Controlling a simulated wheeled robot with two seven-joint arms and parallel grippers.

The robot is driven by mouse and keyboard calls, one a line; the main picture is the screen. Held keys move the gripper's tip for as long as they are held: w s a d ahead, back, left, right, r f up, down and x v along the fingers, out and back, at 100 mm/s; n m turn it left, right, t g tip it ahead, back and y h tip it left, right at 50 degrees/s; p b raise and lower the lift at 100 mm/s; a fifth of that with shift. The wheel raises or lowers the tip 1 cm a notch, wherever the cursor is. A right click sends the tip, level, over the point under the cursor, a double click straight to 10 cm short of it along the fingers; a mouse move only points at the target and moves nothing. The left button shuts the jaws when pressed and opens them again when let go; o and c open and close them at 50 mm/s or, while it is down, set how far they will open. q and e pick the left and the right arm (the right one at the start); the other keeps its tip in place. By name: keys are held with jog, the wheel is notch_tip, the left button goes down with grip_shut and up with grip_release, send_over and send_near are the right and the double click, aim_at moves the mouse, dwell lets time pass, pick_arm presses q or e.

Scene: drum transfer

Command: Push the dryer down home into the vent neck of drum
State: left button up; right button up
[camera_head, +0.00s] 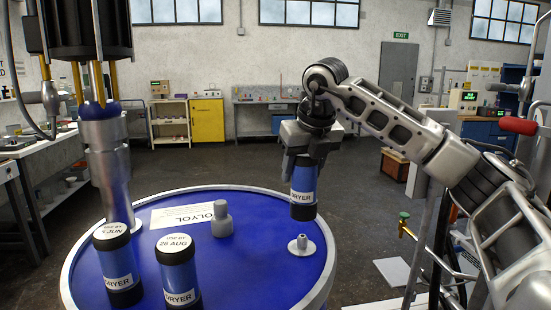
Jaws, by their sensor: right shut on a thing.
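My right gripper (302,160) points down and is shut on a blue dryer (303,190) with black end caps, held upright. The held dryer is above the vent neck (298,247), a small pale stepped fitting on the blue drum top (240,265). A gap shows between the dryer's lower cap and the neck. Two more dryers stand upright at the front left of the drum top, one labelled JUN (118,265) and one labelled 26 AUG (178,270). My left gripper is not in view.
A grey plug (222,219) stands on the drum beside a white POLYOL label (180,216). A tall metal pump tube (107,170) rises at the drum's left. The drum top between the 26 AUG dryer and the neck is clear.

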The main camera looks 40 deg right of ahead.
aim_at(303, 183)
jog(key=shift+r, duration=0.15)
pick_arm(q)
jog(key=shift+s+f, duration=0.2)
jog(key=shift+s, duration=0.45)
pick_arm(e)
jog(key=shift+s, duration=0.2)
jog(key=shift+w+f+b, duration=0.1)
jog(key=shift+f+b, duration=0.55)
jog(key=shift+f, duration=0.25)
jog(key=shift+f+b, duration=0.3)
jog(key=shift+f, duration=0.4)
jog(key=shift+f+b, duration=0.3)
jog(key=shift+b, duration=0.1)
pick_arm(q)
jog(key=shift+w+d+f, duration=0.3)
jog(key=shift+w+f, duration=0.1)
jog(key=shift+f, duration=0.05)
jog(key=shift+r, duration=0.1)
